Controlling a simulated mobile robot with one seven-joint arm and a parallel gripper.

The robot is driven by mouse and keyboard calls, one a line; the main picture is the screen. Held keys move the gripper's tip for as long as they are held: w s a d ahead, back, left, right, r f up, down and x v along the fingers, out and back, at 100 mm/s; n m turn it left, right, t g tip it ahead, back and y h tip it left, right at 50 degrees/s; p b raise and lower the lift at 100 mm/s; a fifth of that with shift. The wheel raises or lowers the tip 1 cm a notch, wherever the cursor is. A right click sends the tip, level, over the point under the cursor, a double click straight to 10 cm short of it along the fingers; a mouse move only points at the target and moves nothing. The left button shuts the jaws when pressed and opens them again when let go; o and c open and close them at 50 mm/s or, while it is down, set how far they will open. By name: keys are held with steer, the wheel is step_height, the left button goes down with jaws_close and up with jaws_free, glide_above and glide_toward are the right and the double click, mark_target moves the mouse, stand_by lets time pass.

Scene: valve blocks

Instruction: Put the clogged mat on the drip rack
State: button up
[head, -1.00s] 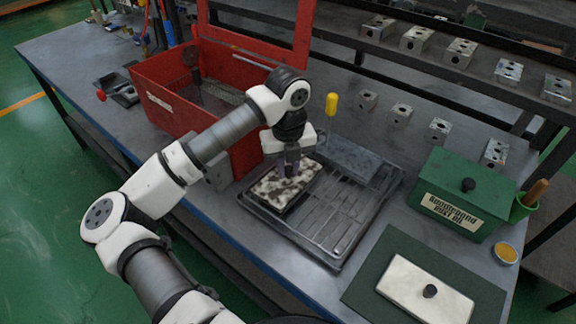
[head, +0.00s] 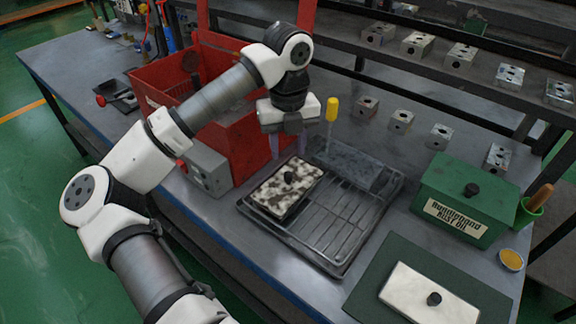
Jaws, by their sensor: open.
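The clogged mat (head: 278,198), a block with a black-and-white blotched top and a dark knob, lies on the left part of the drip rack (head: 335,222). The rack is a dark tray with metal bars on the bench. My gripper (head: 289,145) is open and empty above the mat, apart from it, with its two purplish fingers spread.
A dark grey slab (head: 352,168) lies at the back of the rack. A yellow-handled tool (head: 332,110) stands behind it. A red bin (head: 240,150) is to the left. A green box (head: 466,197) and a cream block (head: 420,298) on a green sheet (head: 375,270) are to the right.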

steer(key=shift+r, duration=2)
